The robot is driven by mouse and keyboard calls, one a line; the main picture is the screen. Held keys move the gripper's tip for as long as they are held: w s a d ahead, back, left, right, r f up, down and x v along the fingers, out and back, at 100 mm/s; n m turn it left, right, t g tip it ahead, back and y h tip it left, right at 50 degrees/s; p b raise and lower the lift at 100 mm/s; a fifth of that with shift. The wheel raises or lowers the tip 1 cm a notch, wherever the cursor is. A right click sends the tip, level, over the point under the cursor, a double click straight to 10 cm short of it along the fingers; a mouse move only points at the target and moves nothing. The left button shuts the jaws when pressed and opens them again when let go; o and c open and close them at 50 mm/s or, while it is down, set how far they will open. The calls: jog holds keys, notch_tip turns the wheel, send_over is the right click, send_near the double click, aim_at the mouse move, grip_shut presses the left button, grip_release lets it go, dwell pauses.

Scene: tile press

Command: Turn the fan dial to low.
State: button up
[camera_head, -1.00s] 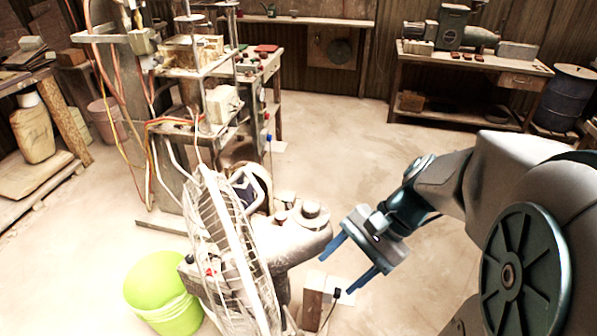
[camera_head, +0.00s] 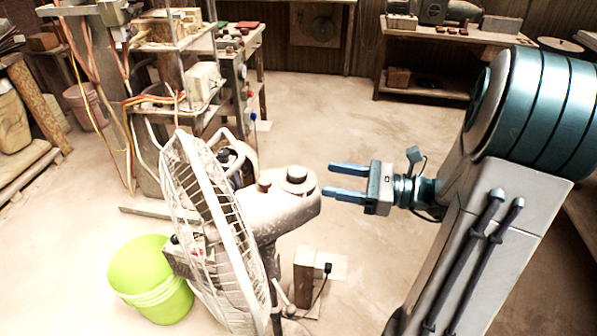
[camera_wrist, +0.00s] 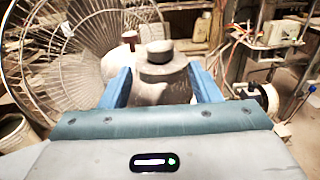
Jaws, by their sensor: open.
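The fan (camera_head: 215,215) stands in the middle of the head view, its wire cage facing left and its dusty motor housing (camera_head: 285,213) to the right. A round dial (camera_head: 295,179) sits on top of the housing, with a smaller knob (camera_head: 264,186) beside it. My gripper (camera_head: 330,181) is open and empty, just right of the housing, its blue fingers pointing left at about the dial's height. In the wrist view the dial (camera_wrist: 160,52) shows ahead between the two fingers, apart from them. The dial's markings cannot be read.
A lime-green bucket (camera_head: 150,280) stands on the floor left of the fan. A machine frame with cables (camera_head: 130,100) stands behind it. A wooden block with a plug (camera_head: 310,275) is below the housing. A workbench (camera_head: 450,36) is at the back right. The floor between is clear.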

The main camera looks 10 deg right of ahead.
aim_at(307, 175)
jog(key=x, duration=0.8)
jog(key=shift+w+a, duration=0.1)
jog(key=shift+a, duration=0.2)
jog(key=c, duration=1)
